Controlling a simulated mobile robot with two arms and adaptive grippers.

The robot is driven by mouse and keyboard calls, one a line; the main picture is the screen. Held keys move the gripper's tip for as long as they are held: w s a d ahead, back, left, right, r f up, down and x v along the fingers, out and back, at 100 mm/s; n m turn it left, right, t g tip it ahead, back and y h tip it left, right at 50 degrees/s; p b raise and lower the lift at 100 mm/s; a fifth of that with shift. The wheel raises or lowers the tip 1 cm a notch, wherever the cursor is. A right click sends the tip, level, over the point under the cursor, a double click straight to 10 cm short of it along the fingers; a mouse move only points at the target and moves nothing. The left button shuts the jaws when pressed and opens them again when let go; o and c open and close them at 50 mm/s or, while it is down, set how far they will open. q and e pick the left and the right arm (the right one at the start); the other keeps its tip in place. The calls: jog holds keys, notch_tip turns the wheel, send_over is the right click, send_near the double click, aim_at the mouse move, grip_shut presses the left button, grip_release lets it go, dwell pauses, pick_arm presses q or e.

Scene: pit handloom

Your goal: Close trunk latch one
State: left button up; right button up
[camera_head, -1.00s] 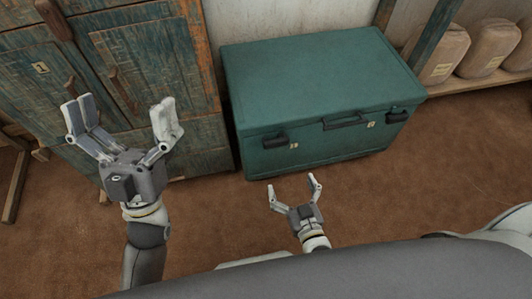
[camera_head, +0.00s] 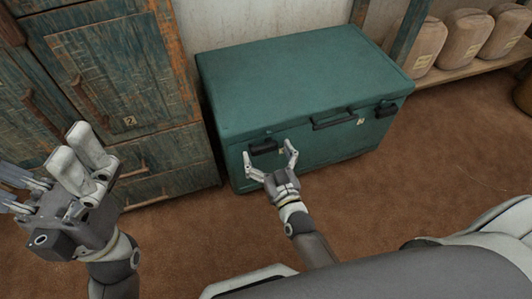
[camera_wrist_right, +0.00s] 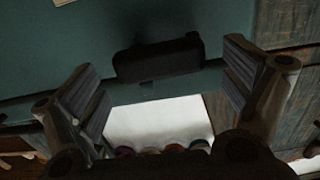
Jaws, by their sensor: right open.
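The teal trunk (camera_head: 290,85) stands shut-lidded against the wall. A black latch (camera_head: 263,147) sits at the left of its front, with a pale label (camera_head: 282,150) beside it, partly hidden by my gripper. I cannot tell whether this latch is fastened. My right gripper (camera_head: 270,155) is open and empty, its fingers spread in front of this latch. In the right wrist view the dark latch (camera_wrist_right: 160,58) lies ahead between the two spread fingers, with no clear contact. My left gripper (camera_head: 45,170) is open and empty at the left, away from the trunk.
A second black latch (camera_head: 386,110) and a black handle (camera_head: 333,119) are on the trunk front. A worn wooden cabinet (camera_head: 150,150) stands close to the trunk's left. Several tan containers (camera_head: 465,38) line a shelf at the right. The brown floor (camera_head: 400,170) is clear.

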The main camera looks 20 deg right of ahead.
jog(key=shift+w, duration=0.4)
jog(key=shift+c, duration=0.5)
jog(key=c, duration=0.9)
jog(key=shift+c, duration=0.2)
